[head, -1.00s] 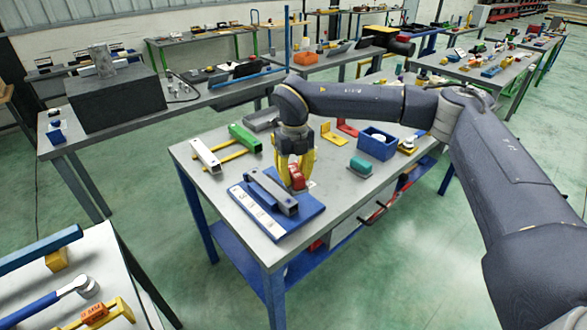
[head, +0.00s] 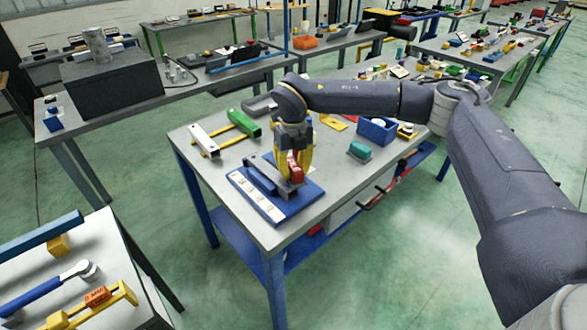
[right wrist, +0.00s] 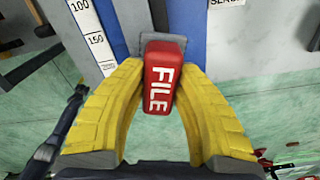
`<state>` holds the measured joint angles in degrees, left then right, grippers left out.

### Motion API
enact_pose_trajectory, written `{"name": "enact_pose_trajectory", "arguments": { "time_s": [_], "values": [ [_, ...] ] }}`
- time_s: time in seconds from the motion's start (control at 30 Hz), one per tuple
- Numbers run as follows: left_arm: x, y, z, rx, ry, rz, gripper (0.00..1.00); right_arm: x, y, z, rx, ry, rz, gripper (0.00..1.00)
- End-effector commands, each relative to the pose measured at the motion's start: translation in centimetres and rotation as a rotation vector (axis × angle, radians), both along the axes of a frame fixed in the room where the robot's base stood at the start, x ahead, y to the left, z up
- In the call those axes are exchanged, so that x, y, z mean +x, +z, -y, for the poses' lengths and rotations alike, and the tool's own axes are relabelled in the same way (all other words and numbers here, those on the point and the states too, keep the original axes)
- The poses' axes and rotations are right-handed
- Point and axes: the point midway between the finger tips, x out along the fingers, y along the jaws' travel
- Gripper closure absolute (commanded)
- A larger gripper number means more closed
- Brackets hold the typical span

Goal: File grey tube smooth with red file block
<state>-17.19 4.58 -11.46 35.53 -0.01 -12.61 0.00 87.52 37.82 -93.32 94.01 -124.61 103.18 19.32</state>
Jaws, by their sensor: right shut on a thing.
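My right gripper (head: 296,174) is shut on the red file block (head: 297,167), with its yellow fingers on either side. In the right wrist view the block (right wrist: 160,85) shows white FILE lettering between the fingers. The grey tube (head: 262,178) lies on a blue board (head: 278,213) on the workbench. The block is at the tube's near right end. In the right wrist view a grey end of the tube (right wrist: 122,45) shows behind the block. I cannot tell whether they touch. My left gripper is not in view.
A green-ended clamp (head: 243,124), a blue bin (head: 377,131) and a teal block (head: 360,150) stand farther back on the workbench. A separate table (head: 112,250) with tools is at lower left. Open floor lies right of the workbench.

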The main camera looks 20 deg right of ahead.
Motion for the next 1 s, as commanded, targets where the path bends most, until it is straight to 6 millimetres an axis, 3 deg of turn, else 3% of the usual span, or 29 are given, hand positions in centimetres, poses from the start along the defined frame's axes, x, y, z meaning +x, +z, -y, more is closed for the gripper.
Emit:
{"name": "enact_pose_trajectory", "arguments": {
  "time_s": [1.0],
  "values": [
    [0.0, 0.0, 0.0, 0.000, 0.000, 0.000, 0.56, 0.0, -1.0, 0.0, 0.000, 0.000, 0.001, 0.98]
  ]
}}
